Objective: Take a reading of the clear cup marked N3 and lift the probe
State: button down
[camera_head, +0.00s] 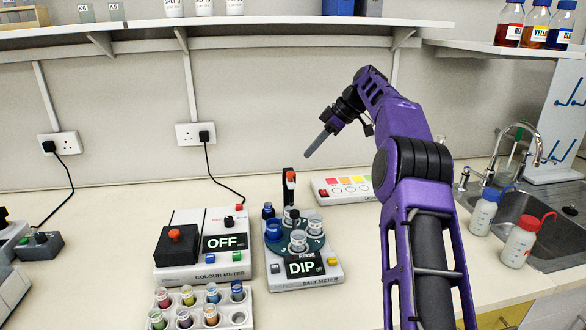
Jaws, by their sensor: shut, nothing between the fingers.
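The salt meter (322,281) stands on the bench at the middle, its display (305,267) reading DIP. Several small clear cups, such as one at the front (298,241) and one at the right (315,224), sit on its round teal carousel (272,240). Their marks are too small to read, so I cannot tell which is N3. A dark upright post with an orange-red top (290,176) rises behind the cups; the probe itself is not clear, nor whether it is in a cup. My gripper (309,153) is shut and empty, in the air above and behind the meter.
The colour meter (205,274), showing OFF, stands left of the salt meter. A white rack of coloured vials (238,317) is in front of it. A light box (345,189) lies behind right. Wash bottles (483,212) and a sink are at the right. A shelf (250,27) runs above.

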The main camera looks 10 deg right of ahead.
aim_at(292, 172)
jog(key=shift+d, duration=0.2)
jog(key=shift+x, duration=3.55)
jog(key=shift+a+r, duration=0.1)
jog(key=d+f+b, duration=0.1)
jog(key=s+d+f+b, duration=0.1)
jog(key=f, duration=0.1)
jog(key=shift+d+f, duration=0.1)
jog(key=shift+d, duration=0.3)
